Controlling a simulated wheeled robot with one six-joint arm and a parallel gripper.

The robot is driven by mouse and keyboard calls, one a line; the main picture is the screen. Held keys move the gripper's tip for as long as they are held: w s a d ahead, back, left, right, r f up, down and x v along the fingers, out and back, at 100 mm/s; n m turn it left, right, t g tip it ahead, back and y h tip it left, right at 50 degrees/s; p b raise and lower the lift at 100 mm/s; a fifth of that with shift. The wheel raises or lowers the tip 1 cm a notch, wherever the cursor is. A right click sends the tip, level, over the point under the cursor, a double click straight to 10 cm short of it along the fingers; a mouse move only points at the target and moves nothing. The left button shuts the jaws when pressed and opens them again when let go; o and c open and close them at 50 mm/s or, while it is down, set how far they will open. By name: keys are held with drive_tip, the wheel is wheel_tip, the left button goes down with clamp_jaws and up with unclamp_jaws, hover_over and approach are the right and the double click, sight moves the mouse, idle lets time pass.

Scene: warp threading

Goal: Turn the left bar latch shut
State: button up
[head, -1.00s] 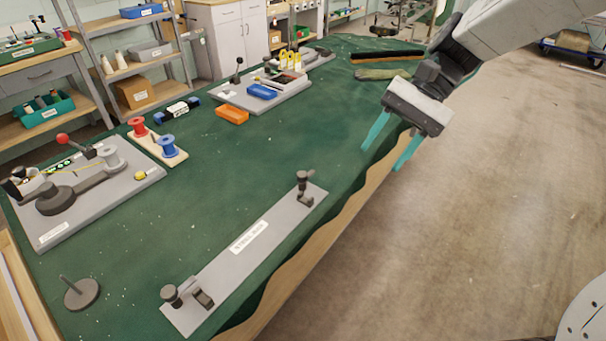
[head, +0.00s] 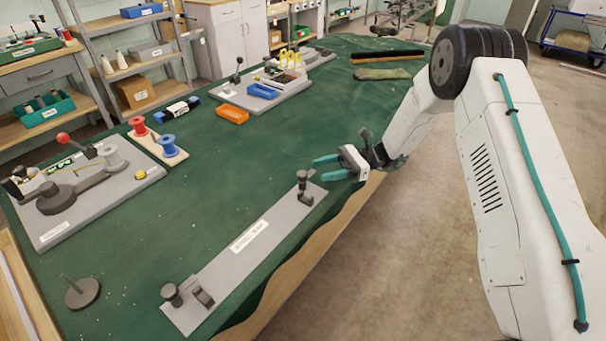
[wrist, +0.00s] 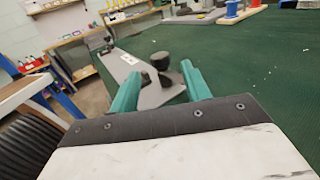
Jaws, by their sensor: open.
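A long grey plate (head: 232,262) with a white label lies along the bench's front edge. It carries one dark latch with a round knob (head: 187,295) at its lower-left end and another (head: 304,188) at its upper-right end. My gripper (head: 323,168) is open and empty just beyond the upper-right latch, its teal fingers pointing left. In the wrist view, that latch (wrist: 162,68) shows between and ahead of the open fingers, apart from them as far as I can see. The other latch (wrist: 107,45) shows farther off. I cannot tell how far either latch is turned.
A round base with an upright pin (head: 82,292) stands at lower left. The green bench middle is clear.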

sight(303, 173)
drive_tip(key=x, duration=0.7)
drive_tip(key=c, duration=0.9)
